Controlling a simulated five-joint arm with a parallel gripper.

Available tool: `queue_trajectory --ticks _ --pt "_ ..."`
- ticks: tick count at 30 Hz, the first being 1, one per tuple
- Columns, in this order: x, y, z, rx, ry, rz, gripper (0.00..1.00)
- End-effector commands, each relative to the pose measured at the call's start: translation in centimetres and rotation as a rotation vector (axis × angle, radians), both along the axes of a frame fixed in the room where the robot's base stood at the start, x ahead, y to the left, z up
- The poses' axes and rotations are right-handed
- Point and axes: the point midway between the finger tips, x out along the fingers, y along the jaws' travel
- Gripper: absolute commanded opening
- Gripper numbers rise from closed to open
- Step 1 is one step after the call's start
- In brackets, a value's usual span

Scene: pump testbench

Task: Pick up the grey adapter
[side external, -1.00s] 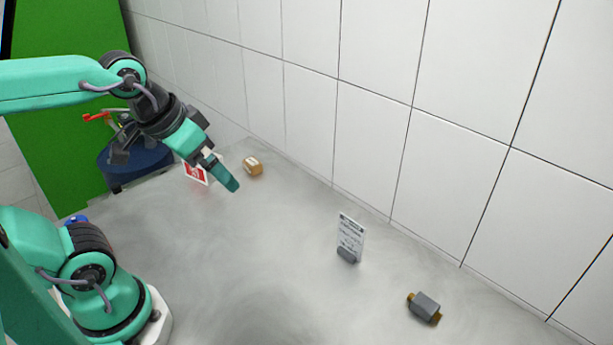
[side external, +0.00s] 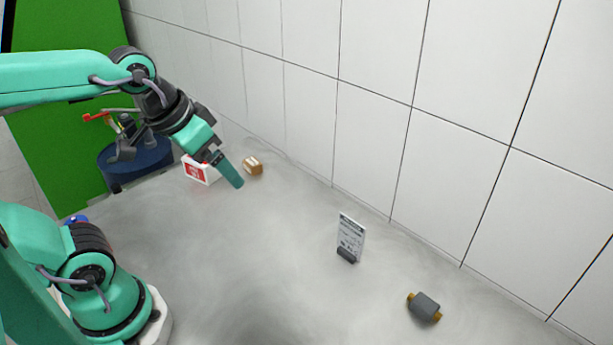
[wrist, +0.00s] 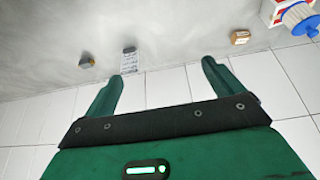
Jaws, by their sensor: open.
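The grey adapter (side external: 424,307) is a dark grey block with brass-coloured ends. It lies on the grey floor-like surface at the lower right of the side view. In the wrist view the adapter (wrist: 87,61) is small, at the upper left, beyond the left finger. My gripper (side external: 232,172) is at the upper left of the side view, raised above the surface and far from the adapter. In the wrist view my gripper (wrist: 160,82) shows two green fingers spread apart with nothing between them.
A small sign on a dark stand (side external: 350,238) stands between my gripper and the adapter. A small brown box (side external: 253,166) and a red-and-white box (side external: 200,170) lie near my gripper. A white tiled wall (side external: 460,130) runs along the back right.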

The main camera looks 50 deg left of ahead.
Motion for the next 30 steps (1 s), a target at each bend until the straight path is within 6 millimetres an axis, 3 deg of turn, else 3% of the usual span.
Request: queue_trajectory --ticks 16,30 --pt "9.2 -6.3 1.4 -0.048 0.139 -0.017 0.93" --pt "16.4 -14.6 -1.5 -0.055 0.261 -0.019 0.93"
